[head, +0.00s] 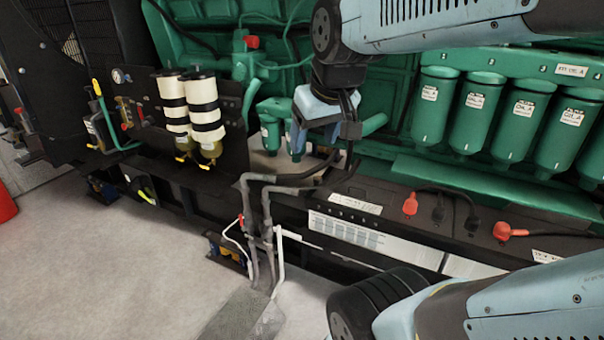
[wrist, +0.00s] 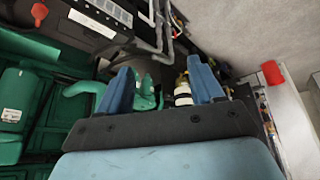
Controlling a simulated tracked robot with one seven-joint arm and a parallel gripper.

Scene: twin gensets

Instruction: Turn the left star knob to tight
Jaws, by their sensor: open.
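I cannot pick out a star knob for certain in either view. Small yellow fittings (head: 205,166) sit under two white canisters with black bands (head: 203,108) on a black panel at the left of the head view. My gripper (head: 322,140) hangs in front of the green engine, right of these canisters, its far finger hard to make out. In the wrist view my gripper (wrist: 160,75) shows two blue fingers spread wide with nothing held between them. One banded canister (wrist: 183,92) shows beyond the right finger. The gripper seems clear of all fittings.
Grey pipes (head: 266,220) rise below my gripper. Green filters (head: 475,112) line the engine at right. Red-capped terminals (head: 410,204) sit on the black ledge. A gauge and small valves (head: 122,105) are at left. The floor (head: 100,265) is clear at front left.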

